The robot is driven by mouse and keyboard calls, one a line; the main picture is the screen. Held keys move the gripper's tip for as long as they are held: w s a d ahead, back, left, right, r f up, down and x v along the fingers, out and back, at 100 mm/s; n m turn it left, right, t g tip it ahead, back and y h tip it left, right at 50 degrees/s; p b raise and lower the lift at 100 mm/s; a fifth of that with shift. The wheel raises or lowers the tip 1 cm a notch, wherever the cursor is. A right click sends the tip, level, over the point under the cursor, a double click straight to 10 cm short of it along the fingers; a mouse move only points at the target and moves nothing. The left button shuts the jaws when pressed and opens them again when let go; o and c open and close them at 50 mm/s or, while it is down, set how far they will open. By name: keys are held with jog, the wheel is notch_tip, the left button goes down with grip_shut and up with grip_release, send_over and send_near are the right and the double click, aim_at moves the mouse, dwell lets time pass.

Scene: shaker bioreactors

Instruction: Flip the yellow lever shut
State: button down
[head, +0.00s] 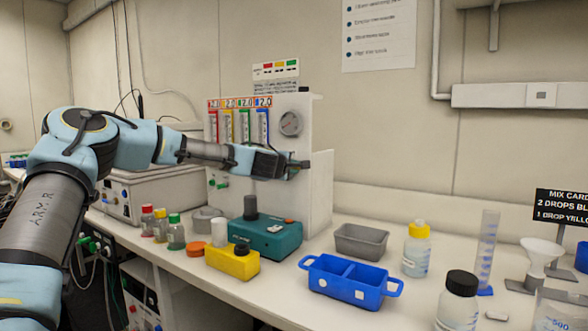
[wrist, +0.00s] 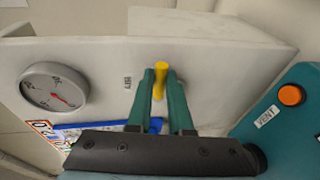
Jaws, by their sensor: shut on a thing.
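The yellow lever (wrist: 161,72) stands out from the white panel (wrist: 200,62) in the wrist view, next to a small dark printed label. My gripper (wrist: 160,80) has its two green fingers closed around the lever, one on each side. A blue part (wrist: 155,125) shows lower down, partly behind the fingers. In the head view my gripper (head: 303,164) is at the right part of the panel, below the round gauge (head: 290,123). The lever is hidden there by my gripper.
Coloured flow tubes (head: 240,125) line the panel's left side. Below stand a teal device (head: 268,240), a yellow block (head: 232,262) and small capped bottles (head: 161,225). A blue tray (head: 330,286) and grey bin (head: 361,242) sit to the right. Air right of the panel is free.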

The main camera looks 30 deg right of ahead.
jog(key=c, duration=0.8)
grip_release()
jog(key=shift+c, duration=0.2)
jog(key=b+v, duration=0.3)
jog(key=v, duration=0.7)
jog(key=shift+s+a+b, duration=0.25)
jog(key=shift+a+b, duration=0.05)
jog(key=shift+a, duration=0.05)
jog(key=shift+r, duration=0.15)
